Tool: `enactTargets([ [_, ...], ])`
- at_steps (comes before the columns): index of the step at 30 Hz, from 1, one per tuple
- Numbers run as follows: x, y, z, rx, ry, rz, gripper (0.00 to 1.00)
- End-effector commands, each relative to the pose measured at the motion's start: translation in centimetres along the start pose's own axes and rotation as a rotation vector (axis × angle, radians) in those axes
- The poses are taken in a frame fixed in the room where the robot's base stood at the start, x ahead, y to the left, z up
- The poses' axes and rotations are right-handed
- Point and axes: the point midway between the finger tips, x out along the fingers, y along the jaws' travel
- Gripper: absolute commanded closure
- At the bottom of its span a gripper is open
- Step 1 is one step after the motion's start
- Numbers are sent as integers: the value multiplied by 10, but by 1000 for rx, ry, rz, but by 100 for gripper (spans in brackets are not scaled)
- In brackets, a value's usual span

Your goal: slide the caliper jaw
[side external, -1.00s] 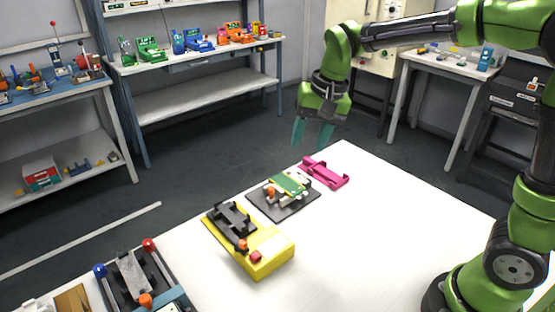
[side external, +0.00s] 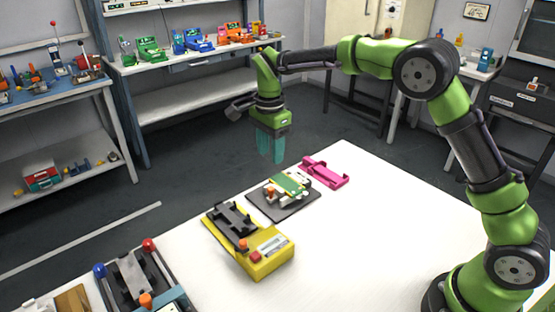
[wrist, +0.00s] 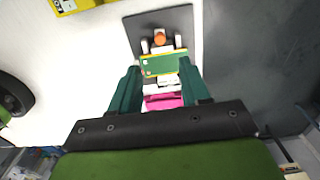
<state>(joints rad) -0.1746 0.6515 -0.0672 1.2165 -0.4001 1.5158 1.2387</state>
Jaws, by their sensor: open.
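No part is clearly readable as a caliper jaw. A yellow device (side external: 262,255) with a small display, red button, orange knob and black cradle (side external: 233,218) sits on the table. Its edge shows at the top left of the wrist view (wrist: 85,4). Behind it a black plate (side external: 268,207) carries a white fixture with a green board (side external: 290,182) and an orange knob (side external: 268,190). My gripper (side external: 271,158) is above the table's far edge, pointing down, open and empty. In the wrist view the green board (wrist: 158,63) and orange knob (wrist: 160,38) appear between and beyond the fingers.
A magenta cradle (side external: 326,173) lies behind the black plate, near the far edge. A fixture with blue and red knobs (side external: 130,280) is at the lower left. The table's right side (side external: 380,230) is clear. Shelves with coloured devices (side external: 195,42) stand behind.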

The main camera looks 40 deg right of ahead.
Motion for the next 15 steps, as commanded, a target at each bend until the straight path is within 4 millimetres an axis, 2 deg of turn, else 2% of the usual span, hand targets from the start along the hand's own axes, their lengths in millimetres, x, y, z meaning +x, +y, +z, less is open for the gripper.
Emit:
enactTargets([
  [1,13,1,0,-1,0,6,54],
  [9,70,0,-1,0,0,4,54],
  [15,98,0,0,-2,-1,1,54],
])
